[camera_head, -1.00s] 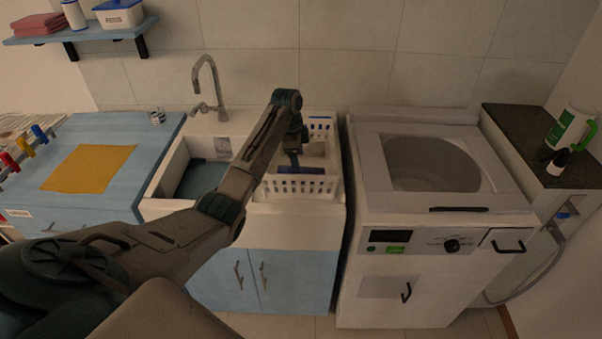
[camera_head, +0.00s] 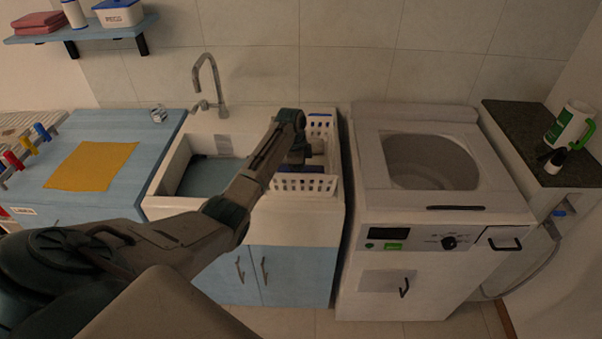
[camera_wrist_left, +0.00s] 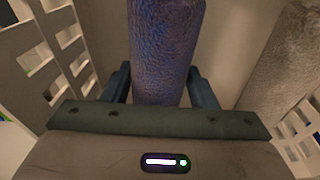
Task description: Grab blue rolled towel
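The blue rolled towel (camera_wrist_left: 165,45) stands out in the left wrist view, running from the top edge down between the fingers of my left gripper (camera_wrist_left: 162,88). One finger is on each side of the towel; they look open around it, and firm contact cannot be made out. In the head view my left arm reaches into the white slatted basket (camera_head: 303,185), and the wrist hides most of the towel and the fingers. My right gripper is not in view.
A beige rolled towel (camera_wrist_left: 285,60) lies to the right in the basket. The basket's slatted wall is close on the left. A sink (camera_head: 205,178) with a faucet (camera_head: 212,85) is left of the basket, and a washing machine (camera_head: 440,240) is right.

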